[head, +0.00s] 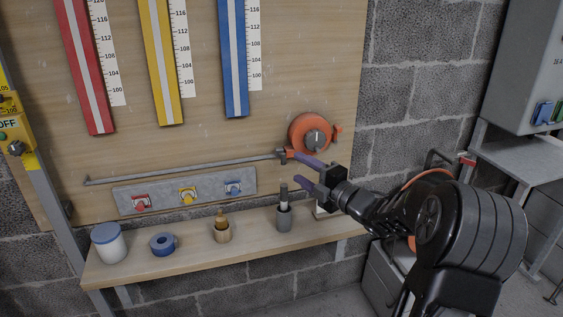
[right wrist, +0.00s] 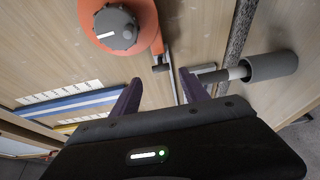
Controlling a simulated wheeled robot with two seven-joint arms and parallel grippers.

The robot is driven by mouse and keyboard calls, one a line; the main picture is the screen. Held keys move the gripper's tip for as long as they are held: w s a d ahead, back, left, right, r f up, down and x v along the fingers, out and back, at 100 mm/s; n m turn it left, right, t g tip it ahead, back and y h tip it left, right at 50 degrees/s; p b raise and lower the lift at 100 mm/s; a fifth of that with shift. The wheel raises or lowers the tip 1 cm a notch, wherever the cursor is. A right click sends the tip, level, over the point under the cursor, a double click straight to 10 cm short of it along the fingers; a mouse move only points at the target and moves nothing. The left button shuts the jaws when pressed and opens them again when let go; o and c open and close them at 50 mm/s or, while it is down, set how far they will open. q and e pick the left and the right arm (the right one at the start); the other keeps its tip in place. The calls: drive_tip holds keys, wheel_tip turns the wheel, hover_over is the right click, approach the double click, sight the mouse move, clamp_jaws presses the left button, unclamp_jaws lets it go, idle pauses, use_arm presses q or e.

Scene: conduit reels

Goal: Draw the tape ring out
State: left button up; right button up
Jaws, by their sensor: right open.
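An orange tape reel (head: 312,134) with a grey dial sits on the wooden board; it also shows in the right wrist view (right wrist: 118,25). An orange piece (head: 281,154) shows at its lower left, beside the right end of a thin grey rod (head: 190,168). I cannot make out which part is the tape ring. My right gripper (head: 292,167) is open, its purple fingers just below the reel and apart from each other. In the right wrist view (right wrist: 160,77) nothing is clasped between the fingers. My left gripper is not in view.
A grey cup (head: 284,220) with a dark-topped stick stands on the shelf (head: 190,258) below the gripper. Red, yellow and blue strips (head: 235,60) hang above.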

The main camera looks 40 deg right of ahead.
sight(285, 160)
drive_tip(key=shift+w+a+f+b, duration=0.1)
drive_tip(key=shift+w+a+b, duration=0.1)
drive_tip(key=shift+w, duration=1.8)
drive_tip(key=shift+w+a+b, duration=0.1)
drive_tip(key=shift+w+b, duration=0.1)
drive_tip(key=shift+w, duration=1.75)
drive_tip(key=shift+c, duration=0.4)
clamp_jaws()
